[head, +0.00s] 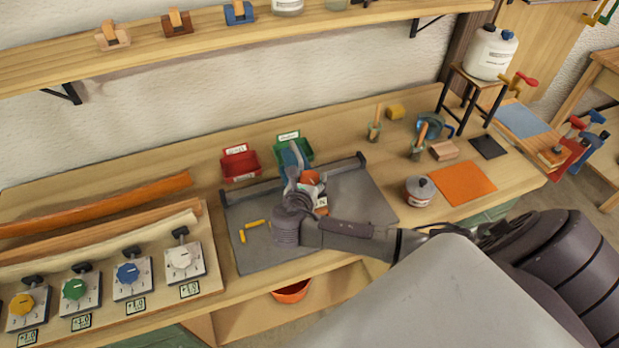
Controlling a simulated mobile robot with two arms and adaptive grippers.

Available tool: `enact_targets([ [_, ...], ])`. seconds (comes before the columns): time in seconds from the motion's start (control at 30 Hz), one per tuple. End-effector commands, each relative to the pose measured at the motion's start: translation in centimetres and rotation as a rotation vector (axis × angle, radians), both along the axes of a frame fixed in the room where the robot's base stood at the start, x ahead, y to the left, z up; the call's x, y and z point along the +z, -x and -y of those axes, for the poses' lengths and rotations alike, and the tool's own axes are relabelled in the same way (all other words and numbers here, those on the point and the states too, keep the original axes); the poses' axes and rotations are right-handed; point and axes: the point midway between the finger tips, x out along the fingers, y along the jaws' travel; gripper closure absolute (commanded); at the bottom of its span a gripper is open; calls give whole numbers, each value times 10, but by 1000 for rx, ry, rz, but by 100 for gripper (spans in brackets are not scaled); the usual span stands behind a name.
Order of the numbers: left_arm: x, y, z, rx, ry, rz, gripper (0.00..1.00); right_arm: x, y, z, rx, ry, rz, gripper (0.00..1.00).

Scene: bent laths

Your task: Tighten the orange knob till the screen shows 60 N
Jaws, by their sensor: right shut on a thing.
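The orange knob (311,178) is on a small device on the grey mat (350,193), near the mat's middle. My right gripper (301,172) reaches in from the right and is shut at the knob, covering much of it. A small light panel with a dark mark (321,203), which may be the screen, shows just below the knob. Its reading is too small to make out. My left gripper is not in view.
A red bin (240,164) and a green bin (293,143) stand behind the mat. Yellow pieces (250,231) lie on its left. A panel of coloured dials (132,274) is at left, a metal pot (419,192) and orange sheet (463,184) at right. A shelf (220,42) runs above.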

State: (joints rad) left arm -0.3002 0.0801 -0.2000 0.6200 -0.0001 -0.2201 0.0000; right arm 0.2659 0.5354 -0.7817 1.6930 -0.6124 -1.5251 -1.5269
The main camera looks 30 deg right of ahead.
Motion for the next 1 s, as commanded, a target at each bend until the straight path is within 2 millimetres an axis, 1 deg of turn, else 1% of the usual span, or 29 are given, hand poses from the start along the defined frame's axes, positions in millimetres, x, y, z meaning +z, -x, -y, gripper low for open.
enact_targets([
  [1.0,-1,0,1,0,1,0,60,2,-2,-1,-958,2,-1,77],
])
